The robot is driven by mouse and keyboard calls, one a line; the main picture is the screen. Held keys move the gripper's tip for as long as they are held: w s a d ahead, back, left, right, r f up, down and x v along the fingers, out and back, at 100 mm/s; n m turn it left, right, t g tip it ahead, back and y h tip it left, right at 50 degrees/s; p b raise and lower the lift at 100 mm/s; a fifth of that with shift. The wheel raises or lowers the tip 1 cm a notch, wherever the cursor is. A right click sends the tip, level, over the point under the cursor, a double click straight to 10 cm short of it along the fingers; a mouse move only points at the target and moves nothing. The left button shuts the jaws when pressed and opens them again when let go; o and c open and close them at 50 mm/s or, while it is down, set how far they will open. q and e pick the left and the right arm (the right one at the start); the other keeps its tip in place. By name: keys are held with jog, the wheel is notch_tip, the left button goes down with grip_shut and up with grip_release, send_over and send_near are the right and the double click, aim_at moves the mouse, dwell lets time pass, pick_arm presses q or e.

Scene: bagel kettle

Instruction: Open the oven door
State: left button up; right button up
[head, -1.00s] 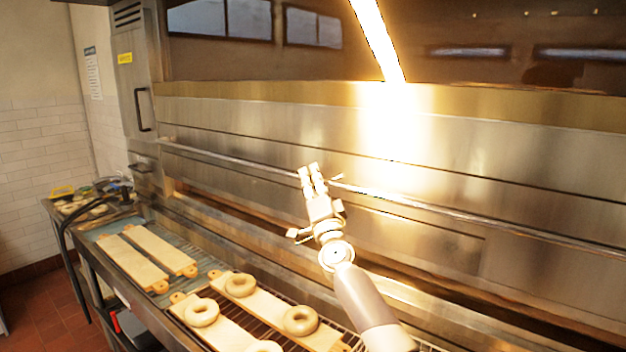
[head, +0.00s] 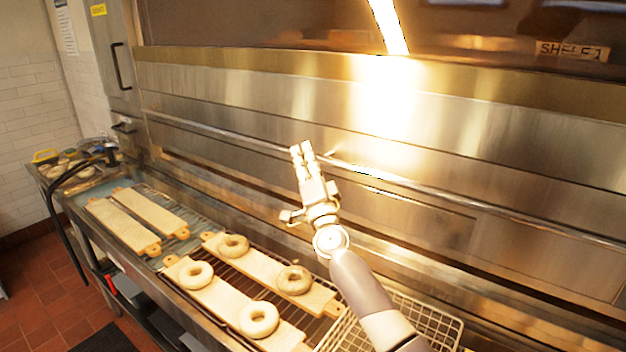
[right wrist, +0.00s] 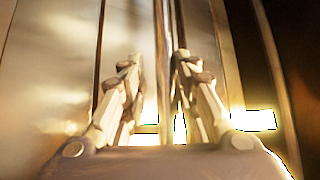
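The oven (head: 240,85) is a wide steel wall unit. A long metal bar (head: 420,187) runs across its front door panel, which looks closed. My right gripper (head: 302,148) is at the bar, its fingertips overlapping it in the head view. In the right wrist view, the two fingers (right wrist: 156,60) stand apart, with the bar (right wrist: 162,45) running between them. I cannot tell whether either finger touches the bar. My left gripper is not in view.
Boards with bagels (head: 258,319) lie on a wire rack below and in front of the oven. Two bare boards (head: 125,226) lie farther left. A wire basket (head: 435,322) is beside my right arm. Strong glare covers part of the oven front.

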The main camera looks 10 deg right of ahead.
jog(key=p+v, duration=0.3)
jog(key=v, duration=0.8)
jog(key=shift+s+p, duration=0.15)
jog(key=shift+p, duration=0.25)
jog(key=shift+d, duration=0.1)
dwell(0.4)
jog(key=shift+r, duration=0.1)
